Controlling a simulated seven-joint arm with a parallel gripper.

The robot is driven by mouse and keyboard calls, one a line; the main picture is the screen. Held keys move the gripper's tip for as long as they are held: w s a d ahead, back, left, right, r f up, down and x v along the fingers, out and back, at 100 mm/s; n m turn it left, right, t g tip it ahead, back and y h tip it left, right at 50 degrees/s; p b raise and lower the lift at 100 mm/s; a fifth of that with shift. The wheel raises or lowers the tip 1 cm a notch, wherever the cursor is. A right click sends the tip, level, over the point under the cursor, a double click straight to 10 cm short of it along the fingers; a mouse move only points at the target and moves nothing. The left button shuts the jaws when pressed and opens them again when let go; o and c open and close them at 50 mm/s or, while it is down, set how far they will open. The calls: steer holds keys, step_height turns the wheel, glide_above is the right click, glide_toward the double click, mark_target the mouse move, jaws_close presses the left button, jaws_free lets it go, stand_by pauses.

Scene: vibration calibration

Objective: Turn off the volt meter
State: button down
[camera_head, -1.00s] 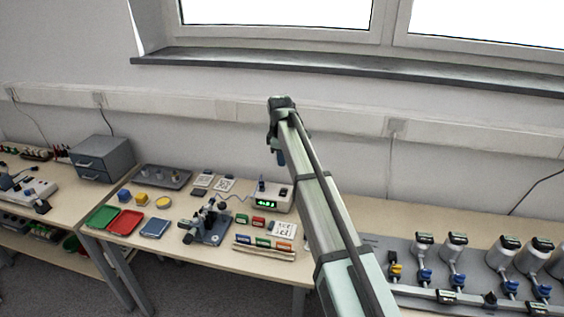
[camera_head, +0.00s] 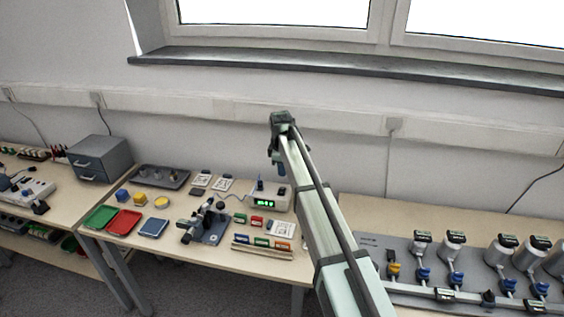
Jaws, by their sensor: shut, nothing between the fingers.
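The volt meter (camera_head: 268,196) is a small white box at the back of the middle table, with a lit green display (camera_head: 265,203) on its front. It stands upright near the wall. My arm reaches up from the lower right, and my gripper (camera_head: 278,168) hangs from its end above the volt meter, apart from it. The gripper is small and dark in this view; its fingers appear together and empty. The volt meter's right side is close to my arm in the picture.
A dark blue-grey device (camera_head: 205,224) stands left of the volt meter, with red and green blocks in front. Green (camera_head: 100,216) and red (camera_head: 124,222) trays lie further left. A grey drawer box (camera_head: 100,158) stands at the back left. A grey panel with several valves (camera_head: 424,275) lies right.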

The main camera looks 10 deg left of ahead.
mark_target(283, 189)
steer(key=shift+w+f, duration=0.2)
steer(key=shift+f, duration=1.6)
steer(key=shift+w+f, duration=0.2)
steer(key=shift+f, duration=1.55)
steer(key=shift+w+f, duration=0.15)
steer(key=shift+f, duration=0.15)
steer(key=shift+s+r, duration=0.1)
steer(key=shift+s, duration=0.85)
steer(key=shift+w, duration=0.1)
steer(key=shift+r, duration=0.2)
step_height(283, 189, up, 14)
steer(key=s, duration=0.1)
steer(key=shift+s+f, duration=0.2)
steer(key=shift+s, duration=0.2)
